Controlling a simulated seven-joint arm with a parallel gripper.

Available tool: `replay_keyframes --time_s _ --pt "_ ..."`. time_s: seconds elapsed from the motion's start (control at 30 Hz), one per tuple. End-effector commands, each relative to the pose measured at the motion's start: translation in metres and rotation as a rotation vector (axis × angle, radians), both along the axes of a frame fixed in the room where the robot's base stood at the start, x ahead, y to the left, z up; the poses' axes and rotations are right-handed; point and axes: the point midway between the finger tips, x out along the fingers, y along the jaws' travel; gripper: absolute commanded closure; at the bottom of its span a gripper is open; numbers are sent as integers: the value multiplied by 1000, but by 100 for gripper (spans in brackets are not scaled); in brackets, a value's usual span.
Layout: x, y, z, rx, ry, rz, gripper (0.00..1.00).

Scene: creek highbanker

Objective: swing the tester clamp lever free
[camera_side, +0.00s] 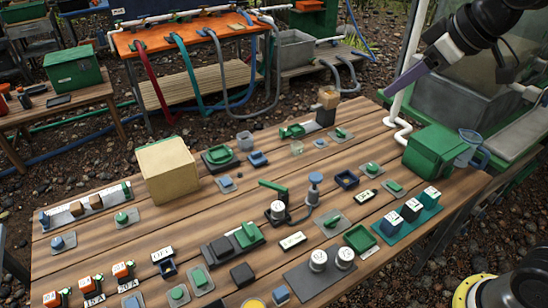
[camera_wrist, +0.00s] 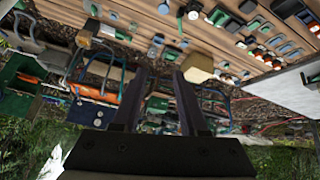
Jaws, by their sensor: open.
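A green lever (camera_side: 272,186) sits at a slant on a small dark device with a white-topped cylinder (camera_side: 278,210), near the middle of the wooden table; it looks like the tester clamp lever, but I cannot be sure. My gripper (camera_side: 450,86) is high at the upper right in the side view, well away from the lever and touching nothing. Its two fingers are apart and empty; they also show in the wrist view (camera_wrist: 160,75).
A tan block (camera_side: 168,170) stands left of the lever. A blue-grey knobbed post (camera_side: 315,188) stands close to its right. A green box (camera_side: 429,151) is at the table's right end. Small switches, labels and trays crowd the table (camera_side: 110,250). The air above is free.

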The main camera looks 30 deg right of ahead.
Motion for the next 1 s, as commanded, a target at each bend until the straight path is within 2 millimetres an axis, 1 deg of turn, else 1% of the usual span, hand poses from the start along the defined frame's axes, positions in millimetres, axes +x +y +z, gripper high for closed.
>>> replay_keyframes --time_s 0.03,0.07,0.1,0.17,0.2,0.27,0.3,0.37,0.4,0.47,0.5,0.57,0.6,0.67,0.7,0.77,0.8,0.9,1.0 --pt "26 6 -3 -5 14 24 57" --pt "39 9 -5 -9 20 36 57" --pt "57 13 -8 -12 26 53 57" --pt "83 20 -15 -19 38 78 57" --pt "100 25 -21 -22 46 94 57" --pt "125 32 -33 -27 60 116 57" --pt "141 37 -43 -29 70 131 57" --pt "164 46 -60 -33 88 153 57" --pt "178 51 -73 -35 102 166 57" --pt "199 60 -95 -38 124 184 57" --pt "211 65 -111 -40 140 197 57" --pt "227 75 -137 -41 167 213 57" --pt "237 80 -156 -42 186 222 57" --pt "248 88 -186 -42 219 234 57" --pt "253 94 -205 -43 241 239 57" --pt "257 100 -233 -43 275 248 57" --pt "258 104 -251 -45 298 253 57" --pt "255 109 -285 -50 349 262 57" --pt "250 112 -302 -52 378 267 57"
